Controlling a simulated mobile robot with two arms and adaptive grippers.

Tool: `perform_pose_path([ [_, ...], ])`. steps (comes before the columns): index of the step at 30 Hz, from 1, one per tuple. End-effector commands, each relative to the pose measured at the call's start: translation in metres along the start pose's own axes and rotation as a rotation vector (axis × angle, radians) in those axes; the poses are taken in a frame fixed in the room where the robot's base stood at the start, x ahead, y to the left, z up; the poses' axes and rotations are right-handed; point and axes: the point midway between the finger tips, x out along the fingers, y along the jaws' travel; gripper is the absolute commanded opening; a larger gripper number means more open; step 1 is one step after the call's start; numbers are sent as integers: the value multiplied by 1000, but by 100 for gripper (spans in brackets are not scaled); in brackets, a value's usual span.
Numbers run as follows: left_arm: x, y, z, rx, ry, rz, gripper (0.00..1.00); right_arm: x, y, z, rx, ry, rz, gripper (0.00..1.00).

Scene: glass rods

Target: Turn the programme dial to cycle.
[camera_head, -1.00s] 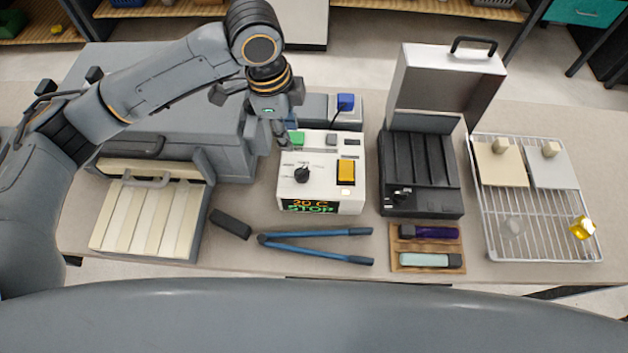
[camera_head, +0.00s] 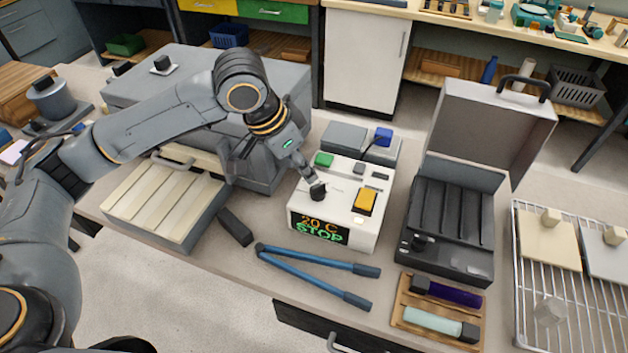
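The white control box (camera_head: 362,231) stands on the bench in the middle, with a black programme dial (camera_head: 318,192) on its top. Its front display (camera_head: 319,229) reads "20 C STOP". My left gripper (camera_head: 311,181) reaches down from the upper left, with its fingertips at the dial. The fingers partly cover the dial and its markings. I cannot tell whether they touch or grip it, and the dial's pointer is not clear. My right gripper is out of view.
The box top also has a green button (camera_head: 323,159) and an orange switch (camera_head: 365,202). Blue long-handled pliers (camera_head: 311,270) lie in front. An open black case (camera_head: 452,228) stands to the right, and a slatted cream panel (camera_head: 165,207) to the left. A wire rack (camera_head: 525,284) is at far right.

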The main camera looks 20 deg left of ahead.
Motion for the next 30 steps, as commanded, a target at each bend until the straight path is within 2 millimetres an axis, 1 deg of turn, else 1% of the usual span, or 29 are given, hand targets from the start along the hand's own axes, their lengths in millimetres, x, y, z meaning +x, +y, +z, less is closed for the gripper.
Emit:
perform_pose_path([
  [1, 12, 1, 1, 0, -5, 3, 34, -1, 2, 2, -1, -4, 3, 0],
  [3, 26, 1, 1, 1, -4, 2, 34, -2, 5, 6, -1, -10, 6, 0],
  [6, 43, 1, 1, 2, -3, 2, 34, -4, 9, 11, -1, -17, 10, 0],
  [9, 55, 0, 0, 1, -2, 1, 34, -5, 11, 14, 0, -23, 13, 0],
  [12, 64, 0, 0, 2, -1, 0, 34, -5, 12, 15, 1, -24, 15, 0],
  [15, 67, 0, 0, 2, -1, 0, 34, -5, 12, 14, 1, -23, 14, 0],
  [23, 68, 0, 0, 3, -1, -1, 34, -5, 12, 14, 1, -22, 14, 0],
  [24, 68, 0, 0, 3, -1, -1, 26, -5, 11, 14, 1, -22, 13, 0],
  [26, 68, 0, 0, 2, -1, -1, 14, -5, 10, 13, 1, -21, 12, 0],
  [27, 68, 0, 0, 2, -1, -1, 5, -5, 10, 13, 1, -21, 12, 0],
  [28, 68, 0, 0, 2, -1, -1, 0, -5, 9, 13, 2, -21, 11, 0],
  [30, 68, 0, 0, 3, -1, -1, 0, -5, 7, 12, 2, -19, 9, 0],
])
